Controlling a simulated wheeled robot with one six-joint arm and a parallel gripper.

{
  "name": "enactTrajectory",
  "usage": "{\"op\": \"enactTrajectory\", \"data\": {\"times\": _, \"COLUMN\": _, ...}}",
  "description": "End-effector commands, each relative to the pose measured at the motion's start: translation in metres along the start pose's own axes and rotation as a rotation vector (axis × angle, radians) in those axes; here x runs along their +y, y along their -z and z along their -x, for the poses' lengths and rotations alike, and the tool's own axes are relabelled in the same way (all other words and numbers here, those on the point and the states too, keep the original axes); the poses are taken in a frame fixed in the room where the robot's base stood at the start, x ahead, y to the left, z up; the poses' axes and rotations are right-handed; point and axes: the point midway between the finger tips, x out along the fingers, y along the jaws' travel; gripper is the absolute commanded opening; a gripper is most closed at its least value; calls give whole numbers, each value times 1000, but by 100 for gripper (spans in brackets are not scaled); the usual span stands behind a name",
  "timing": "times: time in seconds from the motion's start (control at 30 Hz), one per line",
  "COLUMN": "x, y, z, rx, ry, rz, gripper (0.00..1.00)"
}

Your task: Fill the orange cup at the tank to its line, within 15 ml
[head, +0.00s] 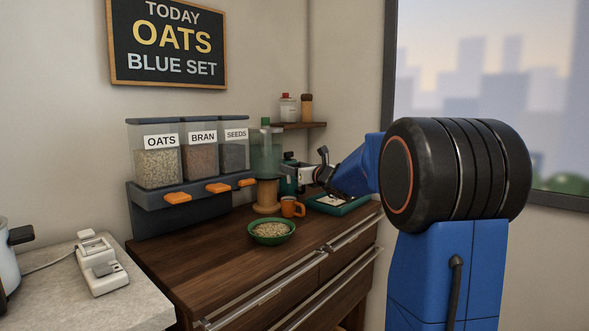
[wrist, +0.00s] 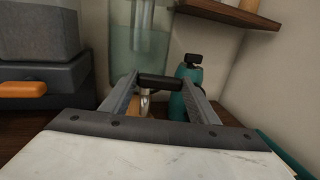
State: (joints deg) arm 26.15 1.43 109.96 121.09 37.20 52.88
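The orange cup (head: 289,207) stands upright on the wooden counter, close to the tank's wooden foot. The tank (head: 265,152) is a clear greenish cylinder with a green top, and it fills the upper middle of the wrist view (wrist: 140,40). My gripper (head: 296,171) is beside the tank, above and slightly right of the cup. In the wrist view my gripper (wrist: 160,82) has a dark bar spanning its fingertips. I cannot tell whether it grips this bar. A metal spout shows below it, with a bit of orange. The cup's fill line and level are not visible.
A green bowl of oats (head: 271,232) stands in front of the cup. The cereal dispenser (head: 190,165) is to the left. A teal bottle (wrist: 187,90) is close behind the right finger. A teal tray (head: 338,205) lies right of the cup, and a shelf (wrist: 232,12) is above.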

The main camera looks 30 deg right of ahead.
Motion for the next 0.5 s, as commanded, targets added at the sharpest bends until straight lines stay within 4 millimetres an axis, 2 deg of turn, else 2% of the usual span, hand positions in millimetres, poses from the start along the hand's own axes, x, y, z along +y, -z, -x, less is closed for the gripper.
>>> {"op": "enactTrajectory", "data": {"times": 0.17, "x": -3, "y": 0, "z": -2, "rx": -4, "ry": -42, "rz": 3, "gripper": 32}}
{"op": "enactTrajectory", "data": {"times": 0.5, "x": -6, "y": -2, "z": -7, "rx": -4, "ry": -240, "rz": 1, "gripper": 32}}
